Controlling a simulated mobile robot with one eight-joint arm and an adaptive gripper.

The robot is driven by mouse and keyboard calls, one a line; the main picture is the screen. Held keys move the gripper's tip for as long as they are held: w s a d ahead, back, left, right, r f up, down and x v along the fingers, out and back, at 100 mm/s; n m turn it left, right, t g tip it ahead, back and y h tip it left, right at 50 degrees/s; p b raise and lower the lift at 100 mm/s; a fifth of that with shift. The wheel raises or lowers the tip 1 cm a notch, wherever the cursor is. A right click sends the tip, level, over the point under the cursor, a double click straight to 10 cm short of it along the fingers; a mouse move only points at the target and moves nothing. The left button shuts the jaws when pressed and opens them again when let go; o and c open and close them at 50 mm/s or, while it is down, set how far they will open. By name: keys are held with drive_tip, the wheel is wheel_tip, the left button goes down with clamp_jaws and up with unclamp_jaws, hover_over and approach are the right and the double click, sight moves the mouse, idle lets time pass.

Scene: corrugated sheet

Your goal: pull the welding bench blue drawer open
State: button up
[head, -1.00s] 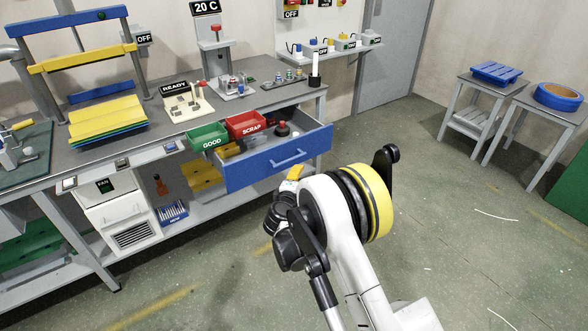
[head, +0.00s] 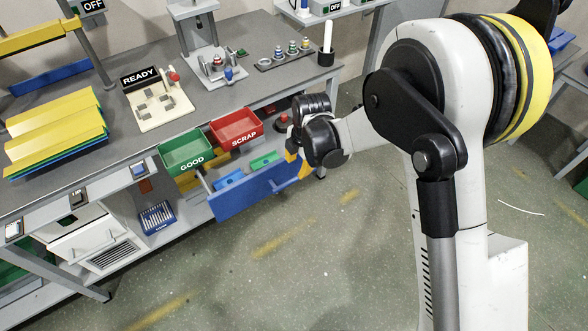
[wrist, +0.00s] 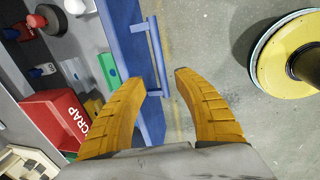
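The blue drawer (head: 250,196) is partly pulled out from under the welding bench (head: 235,98), with small blue and green items showing inside. Its blue bar handle (wrist: 155,52) runs along the front face in the wrist view. My gripper (wrist: 168,80) is open, with yellow fingers spread apart. The near end of the handle shows between the fingertips, close to the left one; I cannot tell whether they touch. In the head view my gripper (head: 297,165) is at the right part of the drawer front and hides that end.
A green GOOD bin (head: 187,153) and a red SCRAP bin (head: 237,128) stand just above the drawer at the bench edge. A READY fixture (head: 158,106) is on the bench top. The floor (head: 250,285) in front of the drawer is clear.

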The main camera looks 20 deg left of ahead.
sight(294, 179)
drive_tip(key=f+b, duration=0.1)
drive_tip(key=f, duration=0.2)
drive_tip(key=a+f+b, duration=0.1)
drive_tip(key=f, duration=0.2)
drive_tip(key=w+f+b, duration=0.1)
drive_tip(key=f, duration=0.2)
drive_tip(key=shift+w+a, duration=0.1)
drive_tip(key=shift+a, duration=0.1)
clamp_jaws()
